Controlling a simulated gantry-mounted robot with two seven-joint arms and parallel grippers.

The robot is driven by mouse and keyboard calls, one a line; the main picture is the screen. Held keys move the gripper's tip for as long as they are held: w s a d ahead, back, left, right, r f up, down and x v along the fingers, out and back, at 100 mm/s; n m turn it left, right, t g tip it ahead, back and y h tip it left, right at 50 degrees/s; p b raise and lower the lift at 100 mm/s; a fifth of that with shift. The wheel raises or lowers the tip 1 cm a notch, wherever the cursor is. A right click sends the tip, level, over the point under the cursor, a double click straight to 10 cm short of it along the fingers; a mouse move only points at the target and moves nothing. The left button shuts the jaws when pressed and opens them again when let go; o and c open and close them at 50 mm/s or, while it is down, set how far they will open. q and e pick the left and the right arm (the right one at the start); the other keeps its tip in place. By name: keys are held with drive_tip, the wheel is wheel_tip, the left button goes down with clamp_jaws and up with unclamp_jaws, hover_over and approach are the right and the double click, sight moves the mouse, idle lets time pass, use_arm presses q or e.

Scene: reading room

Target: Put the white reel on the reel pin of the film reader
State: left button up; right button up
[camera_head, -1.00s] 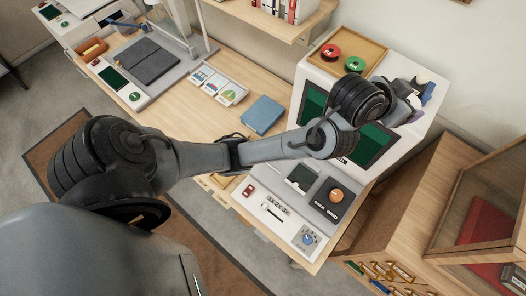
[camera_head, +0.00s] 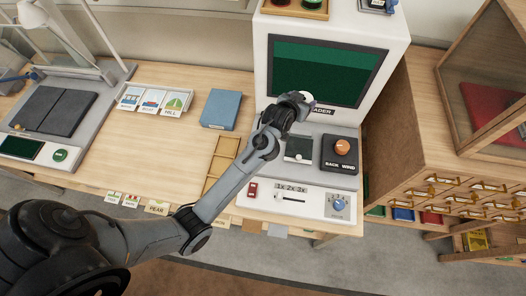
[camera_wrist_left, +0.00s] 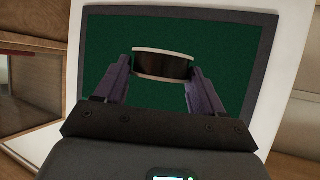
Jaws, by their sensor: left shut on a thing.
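My left gripper (camera_wrist_left: 160,75) is shut on the white reel (camera_wrist_left: 162,52), which has white rims and a dark band between them in the left wrist view. In the head view my left gripper (camera_head: 305,100) is in front of the lower part of the film reader's screen (camera_head: 325,72), and only a small white bit of the reel shows past it. The film reader (camera_head: 391,60) is a white cabinet with a dark green screen and a control base. I cannot make out the reel pin. My right gripper is in neither view.
The control base (camera_head: 255,206) carries a black panel with an orange knob (camera_head: 342,147), a blue dial (camera_head: 338,202) and a slider. A wooden tray (camera_head: 313,13) with reels sits on top of the reader. A blue book (camera_head: 221,108) lies to the left, and a drawer cabinet (camera_head: 410,155) stands to the right.

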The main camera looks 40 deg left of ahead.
use_arm(q)
wheel_tip(320, 180, down, 10)
drive_tip(key=s+b, duration=0.1)
drive_tip(key=b, duration=0.2)
drive_tip(key=s+a+f, duration=0.2)
drive_tip(key=s, duration=0.1)
drive_tip(key=s+a+f, duration=0.2)
drive_tip(key=s, duration=0.1)
drive_tip(key=s+a+f+p, duration=0.1)
drive_tip(key=s+a+f, duration=0.1)
drive_tip(key=s+f, duration=0.1)
drive_tip(key=shift+s+a+f, duration=0.1)
drive_tip(key=shift+s+a, duration=0.25)
drive_tip(key=shift+f, duration=2)
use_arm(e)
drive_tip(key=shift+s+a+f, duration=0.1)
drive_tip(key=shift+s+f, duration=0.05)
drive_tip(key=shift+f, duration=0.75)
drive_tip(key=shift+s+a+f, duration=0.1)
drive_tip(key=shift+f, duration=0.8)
use_arm(q)
drive_tip(key=shift+f, duration=0.2)
drive_tip(key=o, duration=0.8)
